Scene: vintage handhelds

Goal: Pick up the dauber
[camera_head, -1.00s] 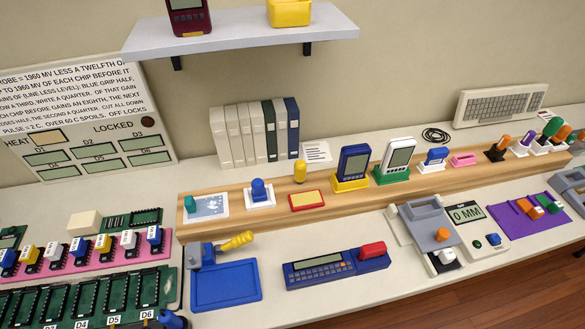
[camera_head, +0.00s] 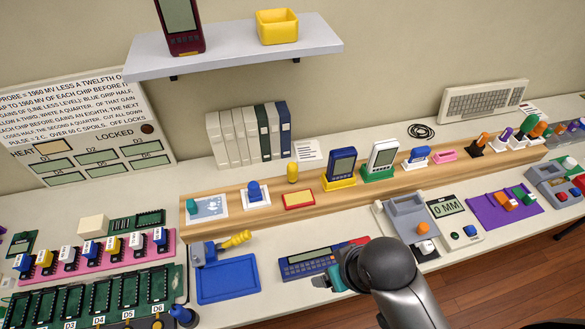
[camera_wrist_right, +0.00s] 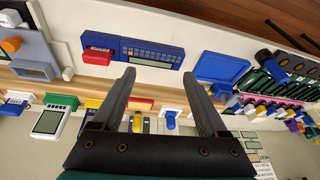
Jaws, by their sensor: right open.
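A small yellow upright piece (camera_head: 292,172), which looks like the dauber, stands on the wooden ledge behind a red-rimmed pad with a yellow top (camera_head: 299,199). In the right wrist view the yellow piece (camera_wrist_right: 137,122) shows between my fingers' lines, farther off and untouched. A blue-knobbed piece on a white base (camera_head: 256,193) and a teal-topped piece (camera_head: 193,207) stand to its left. I cannot be sure which one is the dauber. My right gripper (camera_wrist_right: 158,76) is open and empty; in the head view it (camera_head: 318,281) is over the blue keyboard unit. My left gripper is not in view.
The blue keyboard unit (camera_head: 300,268) with its red block lies below my right gripper. A blue tray (camera_head: 228,280) and a yellow-handled tool (camera_head: 238,239) lie to the left. Handhelds in stands (camera_head: 340,170) line the ledge to the right. A shelf (camera_head: 235,48) overhangs behind.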

